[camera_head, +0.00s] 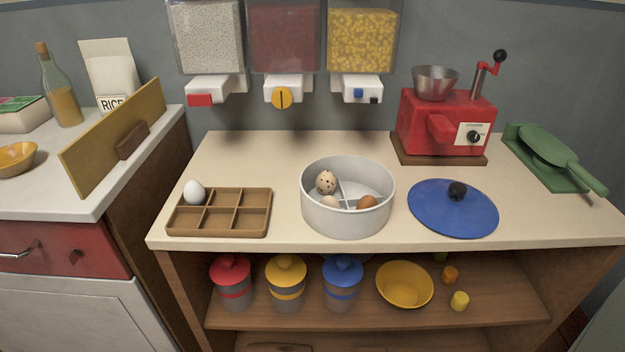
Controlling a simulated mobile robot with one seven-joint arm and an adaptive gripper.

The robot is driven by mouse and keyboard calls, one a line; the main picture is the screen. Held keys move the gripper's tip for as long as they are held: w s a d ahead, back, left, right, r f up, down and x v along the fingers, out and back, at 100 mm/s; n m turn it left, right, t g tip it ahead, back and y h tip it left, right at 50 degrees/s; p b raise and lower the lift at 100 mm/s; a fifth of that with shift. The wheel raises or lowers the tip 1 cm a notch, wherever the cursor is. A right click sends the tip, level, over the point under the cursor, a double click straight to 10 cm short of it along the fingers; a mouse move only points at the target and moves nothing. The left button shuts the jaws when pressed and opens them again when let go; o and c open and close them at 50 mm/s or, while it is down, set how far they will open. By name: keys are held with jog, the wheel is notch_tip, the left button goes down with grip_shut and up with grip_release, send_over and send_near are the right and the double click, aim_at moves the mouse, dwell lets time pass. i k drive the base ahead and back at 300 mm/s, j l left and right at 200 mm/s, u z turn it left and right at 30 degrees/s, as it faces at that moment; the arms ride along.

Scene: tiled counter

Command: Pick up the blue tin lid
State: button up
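The blue tin lid (432,213) lies on the counter top at the right, near the front edge, with its black knob (457,190) facing up. It is a wide, shallow disc. A round white tin (348,220) stands open just to its left, with a small gap between them. The tin has inner dividers and holds a speckled egg (326,182), a brown egg (367,202) and a pale egg (330,202). My gripper is not in view.
A red grinder (419,134) stands behind the lid, and a green pan-like press (562,175) is at the back right. A wooden egg tray (218,226) with a white egg sits at the left. Lidded canisters (340,291) stand on the shelf below. Dispensers hang above the counter.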

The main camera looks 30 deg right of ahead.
aim_at(448, 207)
jog(key=z, duration=1.65)
